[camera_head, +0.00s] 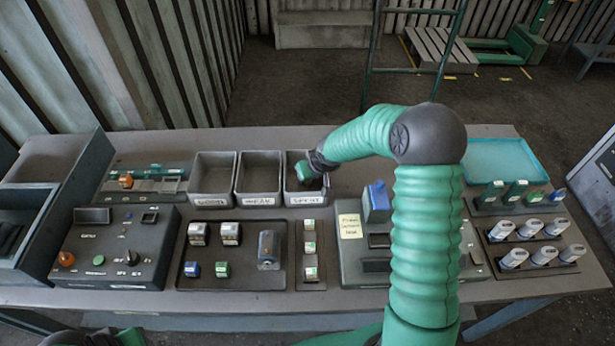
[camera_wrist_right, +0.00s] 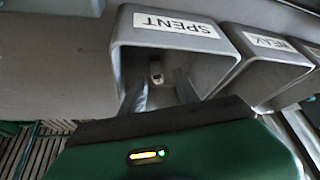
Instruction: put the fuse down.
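A small pale fuse (camera_wrist_right: 156,72) shows inside the grey bin labelled SPENT (camera_wrist_right: 205,52) in the right wrist view. My right gripper (camera_wrist_right: 161,82) reaches down into this bin with its two fingers apart, and the fuse appears between and beyond the tips with gaps on both sides. In the head view the SPENT bin (camera_head: 305,199) is the rightmost of three bins, and my right gripper (camera_head: 308,176) is at its mouth; the fuse is hidden there. My left gripper (camera_head: 90,339) is partly cut off at the bottom left, and its fingers cannot be made out.
Two more grey bins (camera_head: 211,200) (camera_head: 259,199) stand left of the SPENT bin. A control box (camera_head: 115,245), a tray with small modules (camera_head: 230,275) and a fuse strip (camera_head: 311,285) lie in front. A teal tray (camera_head: 505,160) and several white cylinders (camera_head: 515,258) are at right.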

